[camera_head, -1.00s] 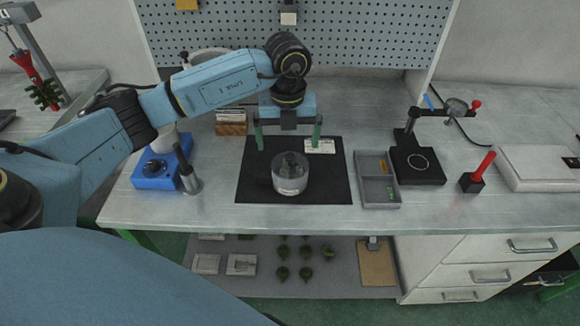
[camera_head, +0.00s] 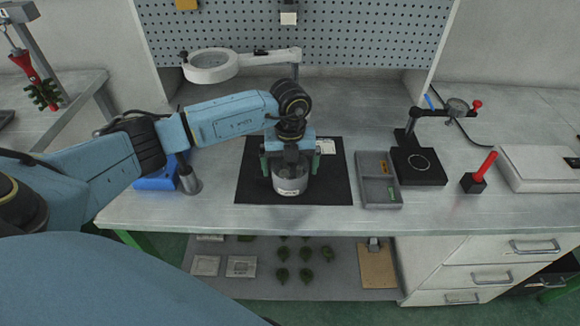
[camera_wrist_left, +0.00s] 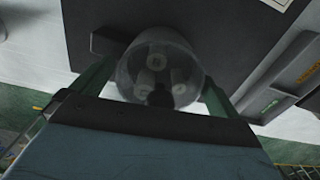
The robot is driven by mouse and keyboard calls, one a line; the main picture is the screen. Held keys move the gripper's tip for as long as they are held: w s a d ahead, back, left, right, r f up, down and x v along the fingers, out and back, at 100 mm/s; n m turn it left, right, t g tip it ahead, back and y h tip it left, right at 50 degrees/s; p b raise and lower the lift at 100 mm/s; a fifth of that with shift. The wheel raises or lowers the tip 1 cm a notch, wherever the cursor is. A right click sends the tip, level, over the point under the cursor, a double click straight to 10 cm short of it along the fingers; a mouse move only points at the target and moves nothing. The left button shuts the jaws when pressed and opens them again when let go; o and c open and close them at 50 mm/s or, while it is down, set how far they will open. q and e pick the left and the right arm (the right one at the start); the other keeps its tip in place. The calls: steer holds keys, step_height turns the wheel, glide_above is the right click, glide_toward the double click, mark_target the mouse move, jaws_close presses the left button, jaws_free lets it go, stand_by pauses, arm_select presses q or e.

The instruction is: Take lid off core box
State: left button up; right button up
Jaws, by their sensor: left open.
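The core box (camera_head: 290,184) is a round, greyish, see-through container with a pale label on its front, standing on the black mat (camera_head: 335,190). Its lid is on top and mostly hidden by my left gripper in the head view. In the left wrist view, the clear round top of the core box (camera_wrist_left: 158,62) shows pale round pieces inside and a dark knob near the gripper. My left gripper (camera_head: 290,170) is open, pointing down, with its green fingers on either side of the box's top. I cannot tell whether the fingers touch it. My right gripper is not seen.
A grey divided tray (camera_head: 378,192) lies right of the mat. A black stand (camera_head: 418,165) and a red-handled tool (camera_head: 480,172) are farther right. A blue device (camera_head: 155,178) and a metal cup (camera_head: 190,182) stand left, near my arm. A ring magnifier (camera_head: 210,66) is behind.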

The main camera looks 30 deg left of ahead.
arm_select(q)
steer(key=c, duration=0.9)
